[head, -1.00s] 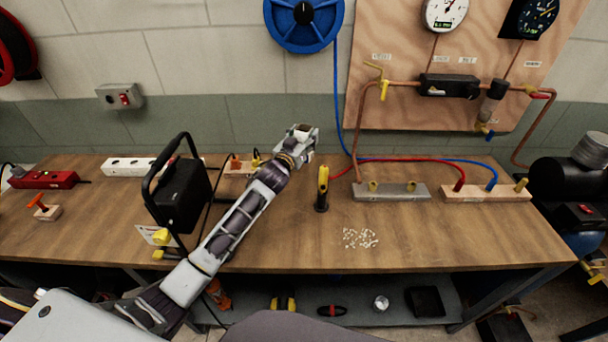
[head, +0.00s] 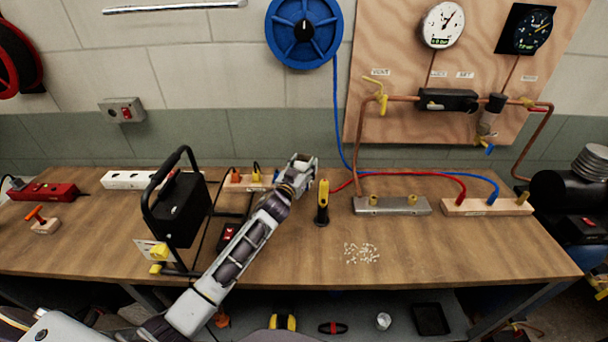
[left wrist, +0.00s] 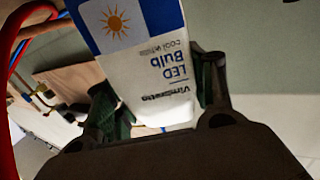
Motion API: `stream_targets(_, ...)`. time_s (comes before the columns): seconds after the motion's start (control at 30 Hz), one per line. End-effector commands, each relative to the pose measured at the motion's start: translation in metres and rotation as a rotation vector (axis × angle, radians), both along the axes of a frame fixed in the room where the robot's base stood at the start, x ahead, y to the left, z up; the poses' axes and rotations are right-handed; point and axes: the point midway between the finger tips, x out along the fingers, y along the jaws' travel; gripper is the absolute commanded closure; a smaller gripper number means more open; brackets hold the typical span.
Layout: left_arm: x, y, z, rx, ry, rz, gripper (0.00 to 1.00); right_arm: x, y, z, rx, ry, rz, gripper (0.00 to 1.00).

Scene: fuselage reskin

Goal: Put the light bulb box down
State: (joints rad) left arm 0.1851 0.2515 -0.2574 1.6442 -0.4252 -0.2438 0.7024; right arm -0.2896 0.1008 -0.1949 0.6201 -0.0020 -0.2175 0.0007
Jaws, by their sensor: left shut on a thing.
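The light bulb box (left wrist: 155,65) is white and blue, with a sun picture and "LED Bulb" lettering that appears upside down in the left wrist view. My left gripper (left wrist: 155,95) is shut on it, with one dark finger on each side. In the head view my left gripper (head: 302,163) is over the back part of the wooden bench (head: 290,235), left of a yellow and black tool. I cannot make out the box clearly there, nor tell its height above the bench. My right gripper is not in view.
The yellow and black tool (head: 322,203) stands close to my left gripper. A black work lamp (head: 181,209) stands left of my arm. A metal block (head: 392,205) is to the right, and small white pieces (head: 361,253) lie in front. The front right of the bench is clear.

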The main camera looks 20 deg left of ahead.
Motion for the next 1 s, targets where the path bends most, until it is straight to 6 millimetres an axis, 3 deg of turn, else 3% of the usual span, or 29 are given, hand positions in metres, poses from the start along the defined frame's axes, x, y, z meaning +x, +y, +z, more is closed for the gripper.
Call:
stream_targets(0.33, 0.000, -0.001, -0.033, -0.002, 0.001, 0.000, 0.69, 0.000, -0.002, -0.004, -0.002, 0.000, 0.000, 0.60)
stream_targets(0.87, 0.000, 0.000, -0.040, 0.000, 0.001, 0.000, 0.69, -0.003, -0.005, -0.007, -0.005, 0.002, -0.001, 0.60)
stream_targets(0.9, 0.000, 0.000, -0.039, 0.000, 0.002, 0.000, 0.42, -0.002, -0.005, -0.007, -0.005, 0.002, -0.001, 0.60)
stream_targets(1.0, 0.000, 0.000, -0.039, 0.000, 0.002, 0.000, 0.29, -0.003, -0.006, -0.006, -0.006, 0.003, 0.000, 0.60)
